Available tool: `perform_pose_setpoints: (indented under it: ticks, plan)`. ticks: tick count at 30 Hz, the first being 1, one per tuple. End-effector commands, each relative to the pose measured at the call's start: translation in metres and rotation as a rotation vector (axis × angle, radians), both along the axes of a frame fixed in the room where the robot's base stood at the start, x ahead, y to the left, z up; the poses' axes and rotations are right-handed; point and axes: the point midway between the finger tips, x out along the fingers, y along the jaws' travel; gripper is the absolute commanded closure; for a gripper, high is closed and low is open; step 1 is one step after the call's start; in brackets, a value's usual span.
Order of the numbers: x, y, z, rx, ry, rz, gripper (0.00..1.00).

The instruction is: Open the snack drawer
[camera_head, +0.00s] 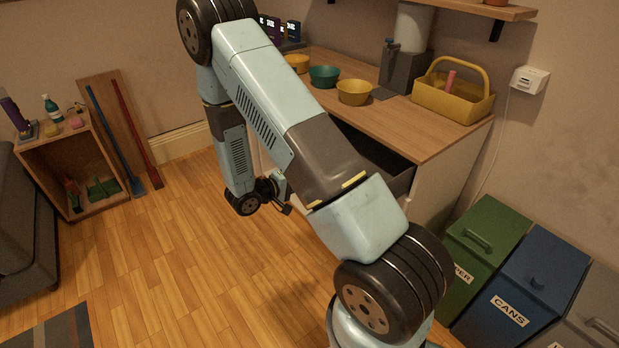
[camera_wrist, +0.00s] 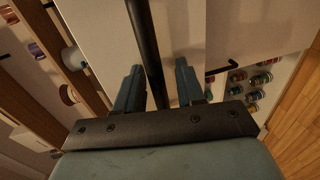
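In the wrist view, my gripper (camera_wrist: 158,80) has its two fingers apart, on either side of a long black bar handle (camera_wrist: 148,45). The bar runs between the fingers in front of a pale cabinet front (camera_wrist: 100,35). A gap shows beside the bar, so the fingers do not look closed on it. In the head view, my gripper (camera_head: 278,194) is low beside the cabinet, partly hidden by my arm. A dark drawer (camera_head: 400,182) stands open under the wooden counter (camera_head: 440,135), its front hidden behind my arm. No label shows which drawer holds snacks.
Several round, coloured-topped items (camera_wrist: 252,85) sit near a second black handle (camera_wrist: 222,69) in the wrist view. Bowls (camera_head: 354,92) and a yellow caddy (camera_head: 453,95) stand on the counter. Green (camera_head: 487,240) and blue (camera_head: 530,280) bins stand right.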

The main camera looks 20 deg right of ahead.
Motion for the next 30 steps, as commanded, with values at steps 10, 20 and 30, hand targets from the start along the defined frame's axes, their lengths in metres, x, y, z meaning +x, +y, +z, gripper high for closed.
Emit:
perform_pose_setpoints:
  ticks: [10,20,30]
  plan:
    - [-0.002,0.005,0.003,-0.003,0.0,-0.003,0.62]
    - [-0.013,0.061,0.014,-0.003,-0.001,0.0,0.62]
    - [-0.023,0.116,0.025,-0.002,0.0,-0.001,0.62]
